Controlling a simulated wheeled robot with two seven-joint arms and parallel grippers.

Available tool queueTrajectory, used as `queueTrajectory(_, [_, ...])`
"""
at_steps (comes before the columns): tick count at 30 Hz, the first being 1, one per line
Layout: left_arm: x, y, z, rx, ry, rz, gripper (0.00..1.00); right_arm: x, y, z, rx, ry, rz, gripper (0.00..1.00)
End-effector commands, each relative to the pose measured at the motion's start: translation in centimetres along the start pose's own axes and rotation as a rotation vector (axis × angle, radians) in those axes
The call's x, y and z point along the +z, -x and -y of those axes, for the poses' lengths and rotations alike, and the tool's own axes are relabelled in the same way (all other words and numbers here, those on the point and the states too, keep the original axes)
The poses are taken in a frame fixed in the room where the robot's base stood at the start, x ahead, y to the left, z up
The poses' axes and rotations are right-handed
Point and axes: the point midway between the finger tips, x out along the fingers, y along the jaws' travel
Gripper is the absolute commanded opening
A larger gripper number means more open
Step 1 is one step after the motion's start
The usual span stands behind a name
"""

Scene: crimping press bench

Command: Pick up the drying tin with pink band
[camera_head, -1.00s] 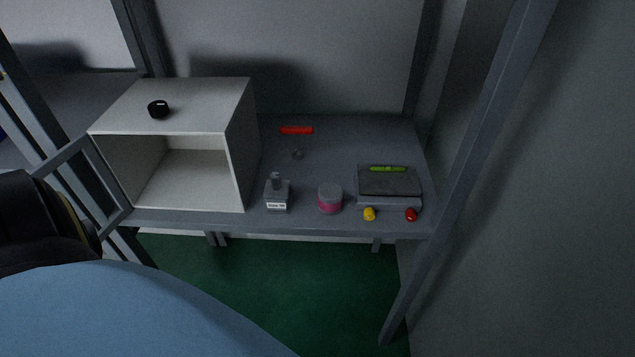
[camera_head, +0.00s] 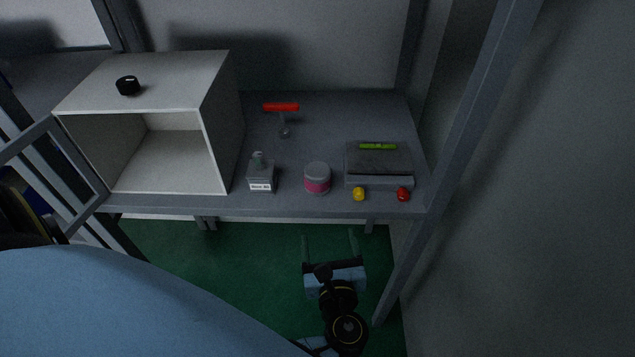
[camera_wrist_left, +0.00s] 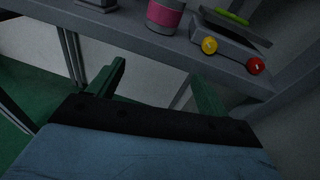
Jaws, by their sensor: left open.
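The drying tin (camera_head: 317,178) is a short grey cylinder with a pink band. It stands upright near the front edge of the grey bench, between a small bottle and a grey box. In the left wrist view the tin (camera_wrist_left: 164,15) shows at the top, with its upper part cut off. My left gripper (camera_head: 329,240) is below and in front of the bench edge, apart from the tin. Its two fingers also show in the left wrist view (camera_wrist_left: 160,85), spread and empty. My right gripper is not in view.
A labelled bottle (camera_head: 261,175) stands left of the tin. Right are a grey box (camera_head: 378,168) with a green marker (camera_head: 377,146), a yellow knob (camera_head: 358,194) and a red knob (camera_head: 403,194). A red-handled tool (camera_head: 281,107) is behind. An open white box (camera_head: 222,125) stands left.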

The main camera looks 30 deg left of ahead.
Motion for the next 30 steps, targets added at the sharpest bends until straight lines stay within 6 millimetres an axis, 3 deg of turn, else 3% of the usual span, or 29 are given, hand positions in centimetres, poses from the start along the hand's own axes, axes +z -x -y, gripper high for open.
queueTrajectory(3, [3.4, 0.3, 0.2, 0.029, -0.054, 0.099, 0.78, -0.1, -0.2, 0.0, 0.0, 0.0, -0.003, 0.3])
queueTrajectory(6, [4.6, -0.3, 0.2, 0.04, -0.074, 0.132, 0.78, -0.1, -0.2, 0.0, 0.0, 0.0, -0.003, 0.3])
queueTrajectory(15, [5.4, -5.8, 0.0, 0.04, -0.077, 0.135, 0.78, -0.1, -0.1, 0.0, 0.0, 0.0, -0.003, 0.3])
queueTrajectory(23, [5.6, -8.0, -0.1, 0.039, -0.077, 0.132, 0.78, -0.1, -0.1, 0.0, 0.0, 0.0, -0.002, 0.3])
queueTrajectory(30, [6.3, -11.4, -0.2, 0.04, -0.075, 0.132, 0.78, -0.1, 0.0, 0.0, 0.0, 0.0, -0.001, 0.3])
